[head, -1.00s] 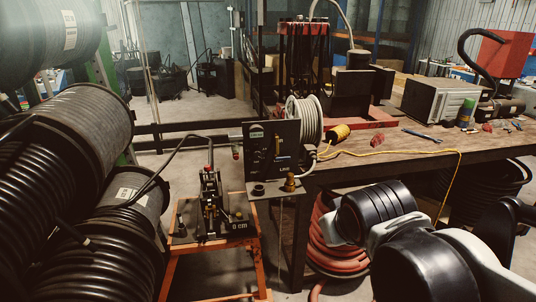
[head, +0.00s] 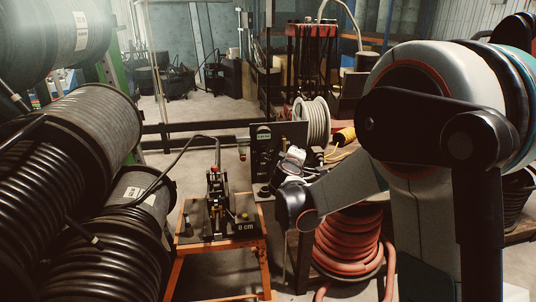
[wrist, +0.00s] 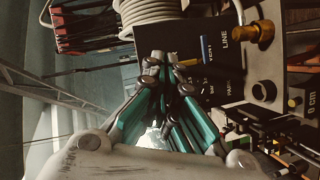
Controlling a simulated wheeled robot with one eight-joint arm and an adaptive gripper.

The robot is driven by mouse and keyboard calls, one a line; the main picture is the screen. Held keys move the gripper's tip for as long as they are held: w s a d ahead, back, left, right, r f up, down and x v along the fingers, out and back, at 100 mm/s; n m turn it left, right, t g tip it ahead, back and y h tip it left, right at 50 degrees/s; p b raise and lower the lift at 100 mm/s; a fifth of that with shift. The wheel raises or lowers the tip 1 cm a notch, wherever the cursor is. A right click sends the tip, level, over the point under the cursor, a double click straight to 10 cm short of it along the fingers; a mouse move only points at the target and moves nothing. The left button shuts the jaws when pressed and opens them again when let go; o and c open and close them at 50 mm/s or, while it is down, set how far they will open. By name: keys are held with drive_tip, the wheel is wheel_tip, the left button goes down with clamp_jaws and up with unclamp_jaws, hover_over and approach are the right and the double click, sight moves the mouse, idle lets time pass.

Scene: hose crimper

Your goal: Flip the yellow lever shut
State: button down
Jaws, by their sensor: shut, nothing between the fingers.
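A black control panel (head: 264,139) with pale labels stands at the left end of the workbench. It also shows in the wrist view (wrist: 207,45), turned on its side. A small upright yellow lever showed on its face a second ago; now I cannot make it out, and my gripper (head: 287,162) covers that part of the panel. In the wrist view my gripper (wrist: 164,68) has its fingertips together, empty, in front of the panel face. Whether they touch the lever or panel is hidden.
A crimper on an orange stand (head: 217,222) is left of my gripper. A brass fitting (wrist: 257,31) sticks out beside the panel. A white hose reel (head: 312,121) is behind it, and red coiled hose (head: 350,243) lies below. Large black hose reels (head: 82,135) fill the left.

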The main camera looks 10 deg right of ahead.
sight(283, 145)
drive_tip(key=w+a+f+n+t+y, duration=0.1)
drive_tip(key=w+a+f+n+t, duration=0.1)
drive_tip(key=w+a+f+n, duration=0.3)
drive_tip(key=w+a+f, duration=0.1)
drive_tip(key=w+f, duration=0.2)
drive_tip(key=f, duration=0.2)
drive_tip(key=shift+w+n+t+y, duration=0.15)
drive_tip(key=shift+n+t+y, duration=0.15)
drive_tip(key=shift+n+t, duration=0.1)
drive_tip(key=shift+w, duration=0.1)
drive_tip(key=b+x, duration=0.1)
drive_tip(key=x, duration=0.8)
drive_tip(key=shift+w+b, duration=0.3)
drive_tip(key=shift+w, duration=0.1)
